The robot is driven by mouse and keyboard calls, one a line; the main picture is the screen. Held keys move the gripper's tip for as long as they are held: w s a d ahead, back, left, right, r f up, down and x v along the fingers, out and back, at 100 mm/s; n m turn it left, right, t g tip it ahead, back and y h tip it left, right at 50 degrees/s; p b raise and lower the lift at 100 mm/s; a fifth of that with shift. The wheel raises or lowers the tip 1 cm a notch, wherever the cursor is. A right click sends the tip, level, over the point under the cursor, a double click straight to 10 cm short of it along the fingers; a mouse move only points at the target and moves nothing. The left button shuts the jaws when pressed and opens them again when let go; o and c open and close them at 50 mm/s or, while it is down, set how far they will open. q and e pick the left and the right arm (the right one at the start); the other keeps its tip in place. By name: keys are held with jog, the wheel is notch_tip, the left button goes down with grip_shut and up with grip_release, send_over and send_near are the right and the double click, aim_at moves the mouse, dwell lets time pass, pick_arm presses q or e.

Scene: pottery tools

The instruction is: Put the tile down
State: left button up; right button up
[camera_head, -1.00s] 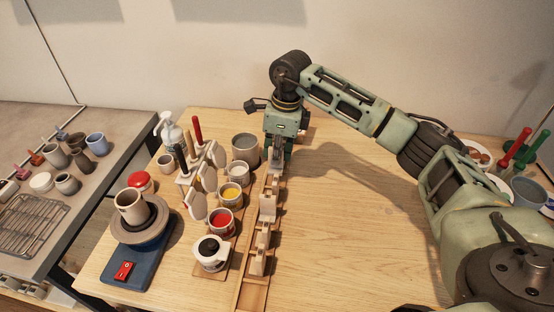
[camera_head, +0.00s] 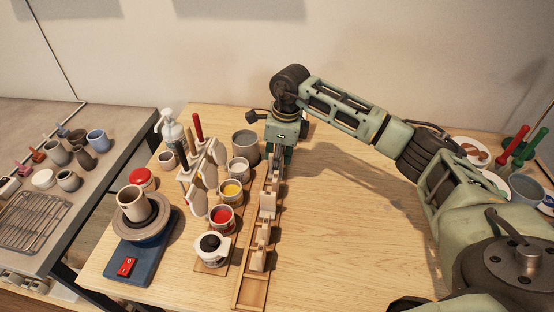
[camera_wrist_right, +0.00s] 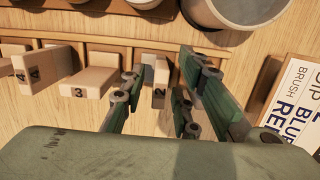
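A wooden rack (camera_head: 250,292) runs from front to back on the table and holds several upright pale tiles (camera_head: 263,250). In the right wrist view the tiles bear numbers: tile 3 (camera_wrist_right: 88,82), tile 4 (camera_wrist_right: 38,66) and tile 2 (camera_wrist_right: 159,94). My right gripper (camera_head: 283,157) is at the far end of the rack, pointing down. In the wrist view its green fingers (camera_wrist_right: 168,78) stand apart on either side of tile 2. The tile is close to the left finger, with a gap to the right one. The tile's lower part is hidden. My left gripper does not show.
Glaze cups, such as the red one (camera_head: 222,217), stand close left of the rack. A tool stand (camera_head: 187,178), a soap bottle (camera_head: 172,132) and a small wheel (camera_head: 139,232) lie further left. The table right of the rack is clear. A printed card (camera_wrist_right: 296,104) is near the gripper.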

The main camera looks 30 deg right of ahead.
jog(key=shift+r, duration=0.45)
notch_tip(320, 180, up, 11)
jog(key=d+b, duration=0.1)
jog(key=b, duration=0.2)
jog(key=shift+s+r, duration=0.15)
jog(key=shift+s, duration=0.3)
